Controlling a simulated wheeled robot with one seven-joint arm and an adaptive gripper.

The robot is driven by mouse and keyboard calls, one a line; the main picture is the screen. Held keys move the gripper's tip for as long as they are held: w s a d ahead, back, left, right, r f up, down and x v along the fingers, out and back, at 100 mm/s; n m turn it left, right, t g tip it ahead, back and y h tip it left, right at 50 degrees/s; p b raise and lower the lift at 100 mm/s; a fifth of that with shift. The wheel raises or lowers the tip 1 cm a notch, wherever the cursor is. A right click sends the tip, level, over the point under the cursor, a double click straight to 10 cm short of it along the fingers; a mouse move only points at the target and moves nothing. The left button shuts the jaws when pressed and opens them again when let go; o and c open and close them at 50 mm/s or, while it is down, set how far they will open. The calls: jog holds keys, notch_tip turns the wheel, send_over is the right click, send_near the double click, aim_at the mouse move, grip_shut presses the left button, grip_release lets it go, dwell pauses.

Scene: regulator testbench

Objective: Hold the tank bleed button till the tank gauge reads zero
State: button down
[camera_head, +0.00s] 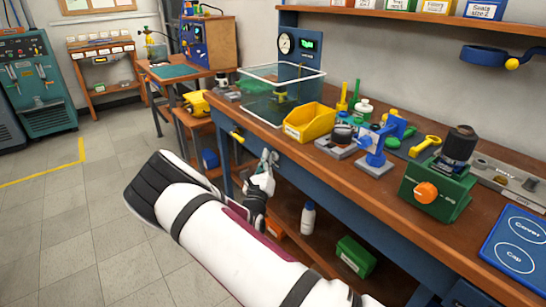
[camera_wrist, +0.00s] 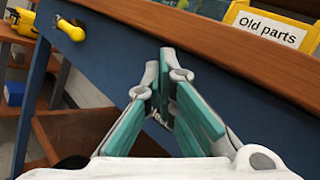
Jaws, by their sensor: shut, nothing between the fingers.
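My gripper (camera_head: 268,158) is shut and empty in front of the blue front panel of the workbench, just below its wooden edge. In the wrist view its fingers (camera_wrist: 163,72) meet at the tips, apart from anything graspable. A yellow-tipped knob or valve (camera_head: 237,137) sticks out of the bench front to the left of the gripper; it also shows in the wrist view (camera_wrist: 70,29). A round gauge (camera_head: 286,43) is on the blue panel behind the bench, beside a green digital display (camera_head: 309,42). Its reading is too small to tell. I cannot identify the tank bleed button.
A clear water tub (camera_head: 255,100) stands on the bench (camera_head: 420,205). A yellow "Old parts" bin (camera_head: 310,122), a blue vise-like tool (camera_head: 375,150) and a green fixture (camera_head: 440,185) stand to its right. A white bottle (camera_head: 308,218) is on the lower shelf. Floor at left is clear.

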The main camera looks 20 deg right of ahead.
jog(key=shift+s+a, duration=0.2)
jog(key=shift+a, duration=0.35)
jog(key=shift+a, duration=0.1)
jog(key=a, duration=0.1)
jog(key=s+a, duration=0.1)
jog(key=a, duration=0.1)
jog(key=a+p, duration=0.1)
jog(key=shift+s+a, duration=0.25)
jog(key=shift+a, duration=0.05)
dwell(0.3)
